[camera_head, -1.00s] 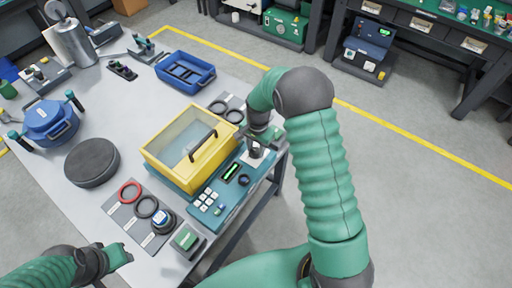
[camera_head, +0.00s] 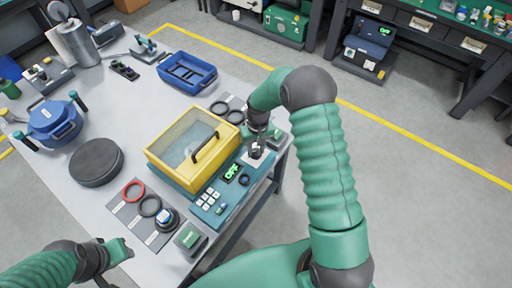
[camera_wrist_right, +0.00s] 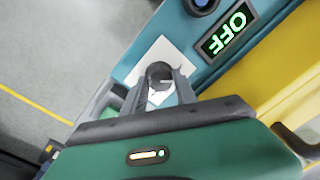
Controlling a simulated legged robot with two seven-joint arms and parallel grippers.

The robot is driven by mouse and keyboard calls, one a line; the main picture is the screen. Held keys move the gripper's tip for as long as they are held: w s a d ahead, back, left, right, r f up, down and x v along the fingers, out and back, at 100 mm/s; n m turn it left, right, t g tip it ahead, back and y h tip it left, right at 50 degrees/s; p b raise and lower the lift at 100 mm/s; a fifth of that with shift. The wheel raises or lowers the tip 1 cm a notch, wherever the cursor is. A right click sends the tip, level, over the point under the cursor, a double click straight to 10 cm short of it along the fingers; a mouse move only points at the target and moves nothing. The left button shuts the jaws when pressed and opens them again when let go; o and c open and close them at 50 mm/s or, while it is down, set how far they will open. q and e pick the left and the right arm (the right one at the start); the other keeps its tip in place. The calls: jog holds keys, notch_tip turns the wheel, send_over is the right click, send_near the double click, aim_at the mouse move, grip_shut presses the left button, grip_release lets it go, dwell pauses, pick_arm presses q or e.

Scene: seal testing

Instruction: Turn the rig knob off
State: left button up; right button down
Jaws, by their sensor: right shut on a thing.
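The test rig has a yellow box with a clear lid (camera_head: 188,143) on a teal base (camera_head: 212,213). Its dark round knob (camera_wrist_right: 160,73) stands on a white plate (camera_wrist_right: 152,58) at the right end of the base's front panel. My right gripper (camera_wrist_right: 161,86) is shut on the knob from above, one finger on each side. In the head view the right gripper (camera_head: 257,146) partly hides the knob. The small display (camera_wrist_right: 229,34) beside it reads OFF in green. My left gripper (camera_head: 122,250) is at the lower left, away from the rig; its jaws are not clear.
White buttons (camera_head: 207,198) and a dark round control (camera_head: 244,180) are on the panel. A green-topped block (camera_head: 189,237) and a mat with rings (camera_head: 127,213) lie left of it. A blue tray (camera_head: 186,71) stands behind. The table's front edge is close.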

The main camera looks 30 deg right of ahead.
aim_at(258, 150)
jog(key=shift+n+p, duration=0.3)
jog(key=shift+n, duration=1.3)
jog(key=shift+s, duration=0.1)
jog(key=c, duration=1)
grip_release()
jog(key=shift+r, duration=0.2)
notch_tip(258, 150, up, 16)
jog(key=shift+d+r+b, duration=0.2)
jog(key=shift+d+b, duration=0.2)
